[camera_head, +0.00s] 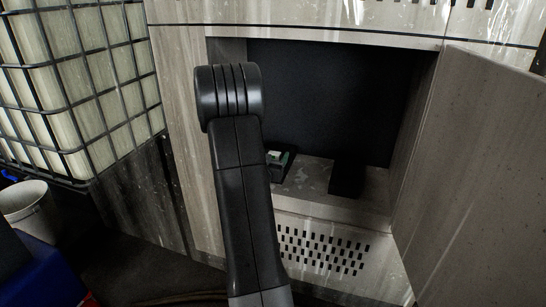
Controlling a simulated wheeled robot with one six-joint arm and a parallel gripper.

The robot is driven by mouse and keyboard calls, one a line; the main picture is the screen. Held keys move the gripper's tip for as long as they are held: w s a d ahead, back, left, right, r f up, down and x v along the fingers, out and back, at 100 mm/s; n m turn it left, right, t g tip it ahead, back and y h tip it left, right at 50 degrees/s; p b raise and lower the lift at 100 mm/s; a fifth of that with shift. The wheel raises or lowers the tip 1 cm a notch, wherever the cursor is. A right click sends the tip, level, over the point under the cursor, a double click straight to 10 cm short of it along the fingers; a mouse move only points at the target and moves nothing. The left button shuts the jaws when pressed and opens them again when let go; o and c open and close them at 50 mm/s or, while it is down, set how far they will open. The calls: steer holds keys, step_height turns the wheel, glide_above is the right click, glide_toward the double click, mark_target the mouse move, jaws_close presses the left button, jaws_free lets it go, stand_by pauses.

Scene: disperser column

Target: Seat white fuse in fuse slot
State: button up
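A small dark holder (285,166) sits on the floor of the open cabinet recess, just right of my arm. A small white and green piece (276,156) shows at its top; I cannot tell whether this is the white fuse or part of the slot. My arm covers the left part of this area. My gripper does not show; only my dark upper arm links are in view. No other white fuse can be made out.
A dark upright block (346,179) stands in the recess to the right. The cabinet door (480,150) is open at the right. A caged white tank (85,80) and a white bucket (27,208) are at the left. The recess floor (308,177) between holder and block is clear.

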steer(key=p+v, duration=0.3)
steer(key=v, duration=1.1)
steer(key=shift+w, duration=0.1)
steer(key=b+x, duration=0.3)
steer(key=x, duration=1)
steer(key=shift+f, duration=0.1)
steer(key=shift+w+d, duration=0.15)
steer(key=shift+w, duration=0.2)
steer(key=shift+w+r, duration=0.1)
steer(key=shift+r, duration=0.3)
